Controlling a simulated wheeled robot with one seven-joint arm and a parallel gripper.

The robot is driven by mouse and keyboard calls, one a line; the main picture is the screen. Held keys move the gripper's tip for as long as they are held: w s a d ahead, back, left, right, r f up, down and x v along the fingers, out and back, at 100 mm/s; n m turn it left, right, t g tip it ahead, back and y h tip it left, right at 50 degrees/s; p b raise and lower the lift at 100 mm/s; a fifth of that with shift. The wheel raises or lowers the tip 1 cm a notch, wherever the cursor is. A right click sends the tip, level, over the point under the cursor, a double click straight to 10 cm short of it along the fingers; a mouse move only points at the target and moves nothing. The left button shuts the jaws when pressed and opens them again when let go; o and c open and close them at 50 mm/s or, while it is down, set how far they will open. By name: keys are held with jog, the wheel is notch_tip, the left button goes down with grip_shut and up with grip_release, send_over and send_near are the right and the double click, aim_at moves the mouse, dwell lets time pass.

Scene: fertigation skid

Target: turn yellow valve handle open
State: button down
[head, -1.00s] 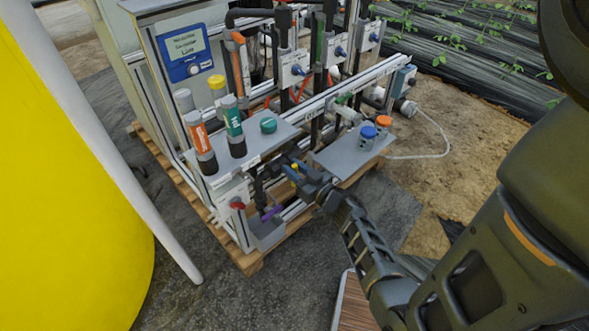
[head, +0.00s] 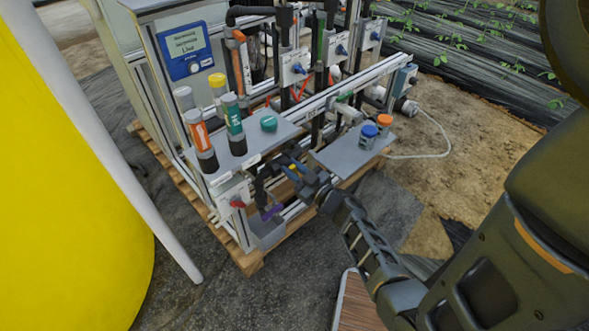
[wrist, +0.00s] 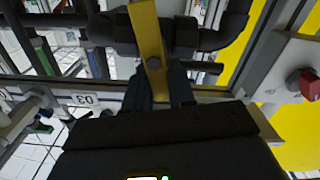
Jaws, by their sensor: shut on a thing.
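In the head view my gripper (head: 298,178) is at the front of the skid, by the black pipework (head: 262,188). It hides most of the handle there.
A red knob (wrist: 300,82) on a grey box is right of the valve in the wrist view. Orange-labelled (head: 200,140) and green-labelled (head: 234,125) probes stand on the left shelf. A large yellow tank (head: 60,190) fills the left.

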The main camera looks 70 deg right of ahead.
aim_at(280, 173)
jog(key=n+b, duration=0.2)
jog(key=n, duration=0.2)
jog(key=a+f+n+b, duration=0.1)
jog(key=n+b, duration=0.1)
jog(key=n, duration=0.2)
jog(key=w+f+n+b, duration=0.1)
jog(key=n+b, duration=0.2)
jog(key=shift+a+f+n, duration=0.15)
jog(key=shift+a+n, duration=0.25)
jog(key=shift+f+n+b, duration=0.2)
jog(key=shift+n+b, duration=0.85)
jog(key=shift+n, duration=0.55)
jog(key=c, duration=1)
grip_release()
jog(key=shift+c, duration=0.2)
jog(key=v, duration=0.7)
jog(key=shift+s+a, duration=0.25)
jog(key=shift+s, duration=0.05)
